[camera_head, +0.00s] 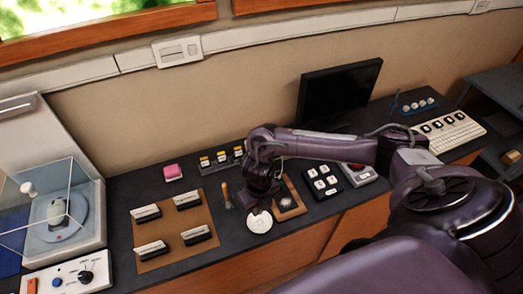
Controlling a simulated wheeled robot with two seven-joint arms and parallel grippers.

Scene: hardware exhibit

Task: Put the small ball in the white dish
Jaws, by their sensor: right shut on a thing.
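The white dish (259,223) is a small round dish on the dark counter, near its front edge. My right gripper (257,209) points down just behind and above the dish, its fingertips close to the dish's far rim. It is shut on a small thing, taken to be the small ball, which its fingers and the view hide. I cannot tell whether the gripper touches the dish. My left gripper is not in view.
A wooden plate with a round piece (287,203) lies right of the gripper. A brown board (172,228) with several black-and-white blocks lies left. A black button box (322,182), a monitor (340,92) and a keyboard (449,134) stand right. A clear case (40,205) stands far left.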

